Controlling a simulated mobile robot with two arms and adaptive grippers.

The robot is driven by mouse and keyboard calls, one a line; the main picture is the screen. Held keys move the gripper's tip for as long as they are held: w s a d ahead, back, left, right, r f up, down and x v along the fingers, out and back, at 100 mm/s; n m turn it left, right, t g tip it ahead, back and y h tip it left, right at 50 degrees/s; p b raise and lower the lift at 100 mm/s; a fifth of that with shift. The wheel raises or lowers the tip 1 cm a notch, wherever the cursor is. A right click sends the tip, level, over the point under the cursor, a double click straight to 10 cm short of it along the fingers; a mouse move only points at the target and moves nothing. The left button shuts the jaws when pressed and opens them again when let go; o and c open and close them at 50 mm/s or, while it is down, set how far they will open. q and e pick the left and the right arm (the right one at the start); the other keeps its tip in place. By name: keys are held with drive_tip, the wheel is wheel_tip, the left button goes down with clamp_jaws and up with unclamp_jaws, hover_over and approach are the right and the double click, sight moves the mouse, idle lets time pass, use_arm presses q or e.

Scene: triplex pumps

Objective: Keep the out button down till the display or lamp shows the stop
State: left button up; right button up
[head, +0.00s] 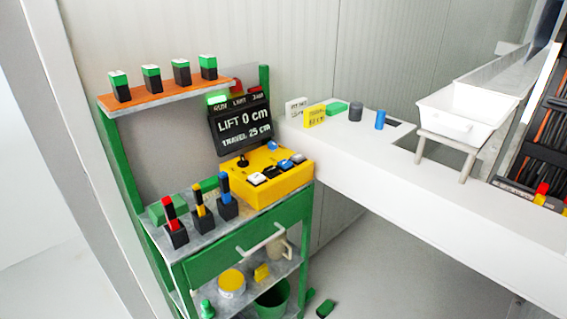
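A yellow control box (266,179) sits on the green cart's top. Its front row carries a white, a black, a blue and a grey button (277,170); their labels are too small to read, so I cannot tell which is the out button. A small black stick and a blue knob (272,146) stand behind them. Behind the box, a black display (240,125) reads "LIFT 0 cm" and "TRAVEL 25 cm". Above it a green lamp (217,99) over "RUN" is bright, and a red lamp (238,85) sits at the right. Neither gripper is in view.
Red, yellow and blue handled switches (202,212) stand left of the box. Black-and-green blocks (181,72) line the orange shelf (165,95). A white bench (420,180) at right holds a white tub (465,112). A drawer handle (262,243) sticks out in front.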

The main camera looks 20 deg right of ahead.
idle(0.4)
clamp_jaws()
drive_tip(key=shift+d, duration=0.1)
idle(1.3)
